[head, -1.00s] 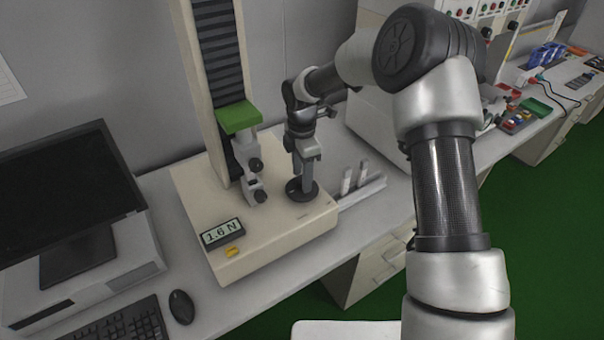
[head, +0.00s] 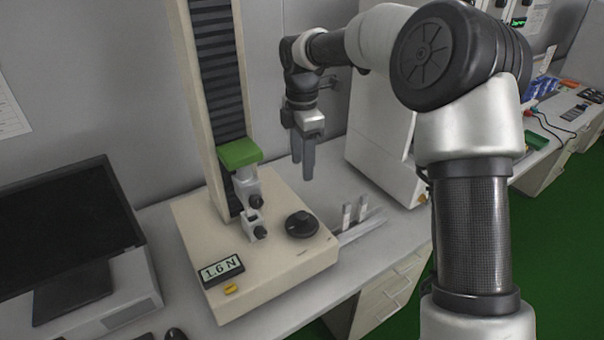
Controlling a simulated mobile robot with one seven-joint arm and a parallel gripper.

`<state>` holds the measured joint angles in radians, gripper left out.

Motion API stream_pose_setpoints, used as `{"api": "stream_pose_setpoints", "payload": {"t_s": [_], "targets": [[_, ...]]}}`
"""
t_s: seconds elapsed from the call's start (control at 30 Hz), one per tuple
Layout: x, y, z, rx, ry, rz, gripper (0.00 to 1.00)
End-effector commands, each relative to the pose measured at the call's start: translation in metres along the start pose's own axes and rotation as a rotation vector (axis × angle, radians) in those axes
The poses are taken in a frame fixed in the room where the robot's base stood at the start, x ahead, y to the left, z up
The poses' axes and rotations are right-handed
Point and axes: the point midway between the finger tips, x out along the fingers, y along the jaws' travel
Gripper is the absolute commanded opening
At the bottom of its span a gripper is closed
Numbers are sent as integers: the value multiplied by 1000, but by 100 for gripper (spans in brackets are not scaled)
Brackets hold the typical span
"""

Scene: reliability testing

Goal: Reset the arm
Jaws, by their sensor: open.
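My gripper (head: 302,172) hangs from my arm with its fingers pointing down. It is open and I see nothing between the fingers. It is raised above the back right part of the cream test machine base (head: 275,272), apart from it. A round black knob (head: 301,224) sits on that base below the fingers. My gripper is to the right of the machine's grey clamp fixture (head: 252,200), which sits under a green block (head: 238,153). The display (head: 221,268) reads 1.6 N.
A tall column (head: 212,100) rises behind the fixture. White pieces in a small rack (head: 358,218) stand right of the base. A white cabinet (head: 381,150) stands behind my arm. A monitor (head: 65,240) is at left. The bench (head: 330,282) is clear in front of the rack.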

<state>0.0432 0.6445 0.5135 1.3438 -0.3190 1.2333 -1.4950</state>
Motion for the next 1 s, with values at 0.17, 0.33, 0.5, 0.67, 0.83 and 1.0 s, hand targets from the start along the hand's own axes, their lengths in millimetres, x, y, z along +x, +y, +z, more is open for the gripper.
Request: {"api": "stream_pose_setpoints", "payload": {"t_s": [0.17, 0.33, 0.5, 0.67, 0.83, 1.0], "targets": [[-5, 0, 0, -1, 0, 0, 48], [-5, 0, 0, -1, 1, 0, 48], [-17, -7, 1, 40, -15, 11, 48], [-61, -45, 9, 254, -74, 66, 48], [-111, -114, 23, 633, -111, 170, 48], [-143, -189, 33, 1039, -74, 293, 48]]}}
